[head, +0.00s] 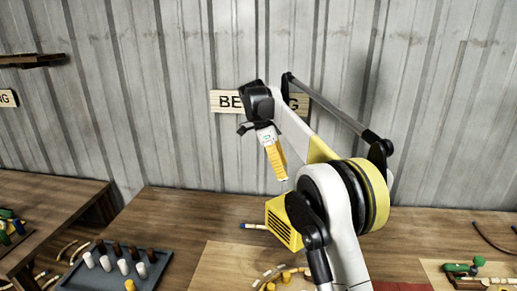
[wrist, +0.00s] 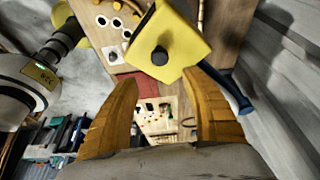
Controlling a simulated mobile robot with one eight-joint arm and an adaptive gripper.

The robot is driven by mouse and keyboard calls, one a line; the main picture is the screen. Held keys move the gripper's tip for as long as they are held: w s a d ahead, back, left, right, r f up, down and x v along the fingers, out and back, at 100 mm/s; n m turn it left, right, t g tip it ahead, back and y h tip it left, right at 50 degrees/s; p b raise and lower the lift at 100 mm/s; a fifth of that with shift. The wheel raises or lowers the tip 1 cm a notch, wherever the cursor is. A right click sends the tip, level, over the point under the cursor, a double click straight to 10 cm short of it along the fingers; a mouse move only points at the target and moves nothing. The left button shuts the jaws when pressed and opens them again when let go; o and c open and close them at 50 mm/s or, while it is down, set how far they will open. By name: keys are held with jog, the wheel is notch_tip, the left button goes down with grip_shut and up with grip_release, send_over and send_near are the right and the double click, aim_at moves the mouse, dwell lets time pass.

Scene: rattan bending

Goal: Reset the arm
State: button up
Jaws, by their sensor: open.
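My gripper (head: 282,177) hangs in the air in front of the grey wall in the head view, its yellow fingers pointing down. It is above the back part of the workbench, above a yellow box. In the wrist view, the two orange-yellow fingers of my gripper (wrist: 161,78) stand wide apart with nothing held between them. The yellow box (head: 283,222) has a slotted side; part of it is hidden by my arm. In the wrist view the yellow box (wrist: 180,40) shows a dark knob and lies beyond the fingertips.
A wooden workbench (head: 185,215) spans the front. A dark tray (head: 105,277) with white and brown pegs is at the lower left. A blue-tipped rod (head: 253,226) lies left of the yellow box. Green and red pieces (head: 467,267) lie at the right. Air left of my gripper is clear.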

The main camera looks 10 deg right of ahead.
jog(key=s+d+f+n+t+y+b, duration=0.1)
jog(key=s+d+f+n+t+b, duration=0.1)
jog(key=s+n+b, duration=0.6)
jog(key=s+d+f+n+t+y+b, duration=0.1)
jog(key=s+d+n+t+y, duration=0.15)
jog(key=s, duration=0.95)
jog(key=s+f+n+t+b, duration=0.3)
jog(key=s+f+n+b, duration=0.3)
jog(key=s+f, duration=1.2)
jog(key=n, duration=0.3)
jog(key=shift+a+y, duration=0.25)
jog(key=shift+y, duration=0.1)
jog(key=shift+n, duration=0.25)
